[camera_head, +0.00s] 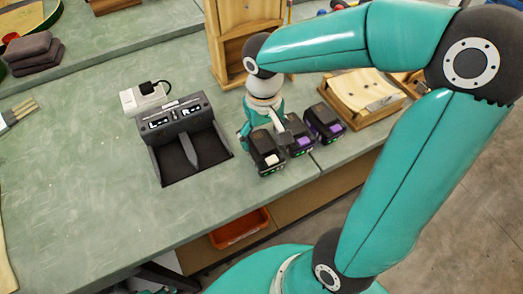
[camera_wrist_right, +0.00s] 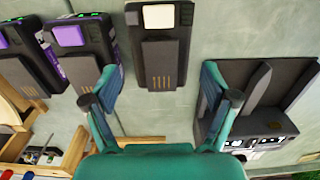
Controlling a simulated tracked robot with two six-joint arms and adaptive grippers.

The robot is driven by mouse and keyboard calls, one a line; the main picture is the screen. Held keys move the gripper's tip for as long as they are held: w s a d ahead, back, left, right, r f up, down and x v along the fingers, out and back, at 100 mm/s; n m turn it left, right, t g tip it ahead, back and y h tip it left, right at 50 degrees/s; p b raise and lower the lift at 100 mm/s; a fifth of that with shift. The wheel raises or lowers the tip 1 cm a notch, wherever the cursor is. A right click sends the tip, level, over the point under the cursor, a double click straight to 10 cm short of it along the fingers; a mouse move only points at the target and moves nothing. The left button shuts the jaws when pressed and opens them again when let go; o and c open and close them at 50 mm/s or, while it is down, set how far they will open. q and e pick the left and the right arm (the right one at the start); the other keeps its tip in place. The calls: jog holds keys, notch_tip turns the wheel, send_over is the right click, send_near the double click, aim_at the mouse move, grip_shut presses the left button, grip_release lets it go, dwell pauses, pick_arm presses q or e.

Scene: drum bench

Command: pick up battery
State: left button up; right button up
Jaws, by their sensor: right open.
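Several dark batteries stand in a row on the green bench near its front edge. The nearest battery (camera_head: 266,154) has a whitish tab. The middle battery (camera_head: 299,141) and the far battery (camera_head: 325,124) have purple parts. My right gripper (camera_head: 264,126) is over the row's left end, just behind the white-tabbed battery. In the right wrist view, my gripper (camera_wrist_right: 158,92) has its fingers spread wide. The white-tabbed battery (camera_wrist_right: 163,60) lies between and ahead of them, with nothing gripped. The purple batteries (camera_wrist_right: 84,45) are left of it. My left gripper is out of view.
A dark two-slot charger (camera_head: 180,125) with L and R marks stands left of the batteries. A white plug adapter (camera_head: 143,98) is behind it. A wooden tray (camera_head: 362,96) and a wooden rack (camera_head: 230,45) stand to the right and behind.

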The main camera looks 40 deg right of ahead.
aim_at(263, 144)
jog(key=shift+s+a+f, duration=0.1)
jog(key=shift+f, duration=1.75)
jog(key=c, duration=1.1)
jog(key=shift+r, duration=0.1)
notch_tip(263, 144, up, 20)
jog(key=p, duration=0.1)
jog(key=shift+p, duration=0.4)
